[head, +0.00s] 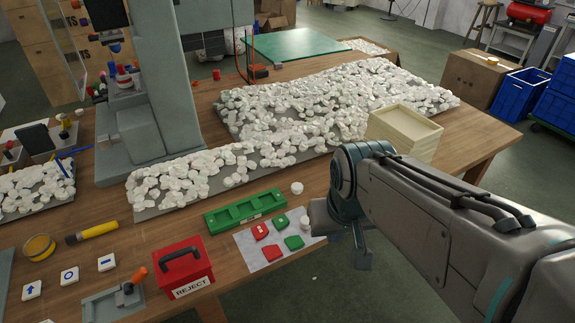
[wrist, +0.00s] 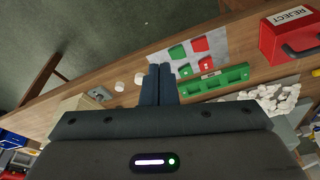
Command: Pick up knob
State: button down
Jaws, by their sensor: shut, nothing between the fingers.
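Two small white round pieces that look like knobs stand apart from the piles. One knob (head: 297,188) is on the table behind the paper sheet; the other (head: 305,222) is at the sheet's right edge. In the wrist view two white pieces (wrist: 140,78) (wrist: 119,86) lie left of the fingers. My gripper (wrist: 160,66) is shut and empty, its fingers together, apart from both pieces in that view. In the head view my gripper (head: 362,260) is at the table's front edge, right of the sheet, partly hidden by my arm.
A green tray (head: 229,216), a paper sheet (head: 257,262) with red and green blocks, and a red REJECT box (head: 181,272) are left of my gripper. White pieces (head: 320,105) heap behind. A cream box stack (head: 404,132) stands at the table's right.

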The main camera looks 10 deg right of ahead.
aim_at(296, 188)
jog(key=u, duration=0.05)
jog(key=k, duration=0.5)
jog(key=z, duration=0.9)
jog(key=i, duration=1.25)
jog(key=u, duration=0.45)
